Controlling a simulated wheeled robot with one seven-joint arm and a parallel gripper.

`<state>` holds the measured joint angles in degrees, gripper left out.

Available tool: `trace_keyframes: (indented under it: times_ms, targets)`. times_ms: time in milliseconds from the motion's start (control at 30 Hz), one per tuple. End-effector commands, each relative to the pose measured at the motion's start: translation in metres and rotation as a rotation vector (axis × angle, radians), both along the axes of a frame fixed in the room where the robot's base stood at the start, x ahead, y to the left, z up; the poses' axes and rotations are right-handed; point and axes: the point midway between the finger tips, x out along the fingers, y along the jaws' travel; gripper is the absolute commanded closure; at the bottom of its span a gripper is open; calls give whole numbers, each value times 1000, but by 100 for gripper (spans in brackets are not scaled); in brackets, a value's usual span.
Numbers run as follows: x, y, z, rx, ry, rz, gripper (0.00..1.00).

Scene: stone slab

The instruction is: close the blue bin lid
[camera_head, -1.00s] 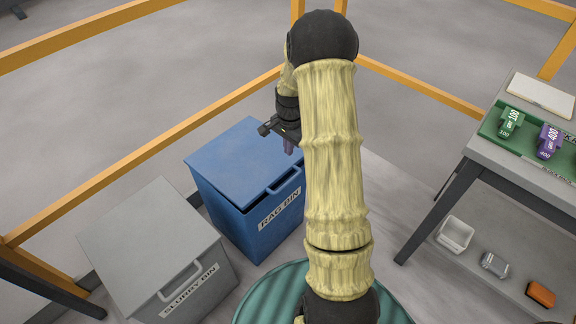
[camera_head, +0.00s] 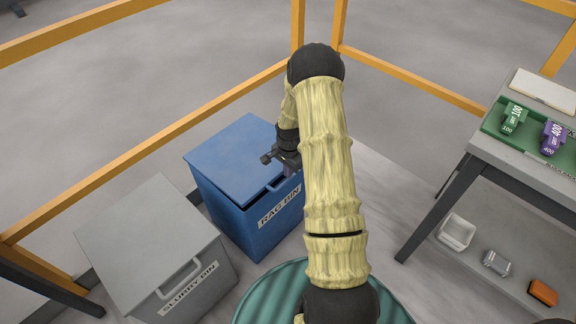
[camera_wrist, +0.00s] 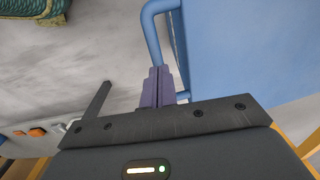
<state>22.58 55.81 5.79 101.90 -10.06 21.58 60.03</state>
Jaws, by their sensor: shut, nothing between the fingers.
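The blue bin (camera_head: 225,215), labelled RAG BIN, stands left of centre in the head view. My gripper (camera_head: 289,171) is shut and empty at the lid's front right edge, by the handle. In the wrist view the purple fingers (camera_wrist: 159,74) are together and overlap the blue bar handle (camera_wrist: 153,30), hiding part of it. I cannot tell whether they touch it. The lid (camera_wrist: 245,50) fills the upper right there.
A grey bin (camera_head: 155,235), labelled SLURRY BIN, stands left of the blue bin. A yellow rail (camera_head: 130,168) runs behind both bins. A grey table (camera_head: 515,155) with a green tray stands at the right, with small containers below. Floor is clear between blue bin and table.

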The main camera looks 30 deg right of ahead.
Motion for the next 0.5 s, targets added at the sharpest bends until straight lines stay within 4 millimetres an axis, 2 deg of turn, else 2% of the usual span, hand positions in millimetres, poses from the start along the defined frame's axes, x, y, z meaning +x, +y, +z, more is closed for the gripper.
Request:
trace_keyframes:
  times_ms: [333, 500]
  targets:
    - [0, 0, -3, 0, 0, 0, 100]
    - [-5, -1, -28, 1, 3, 1, 100]
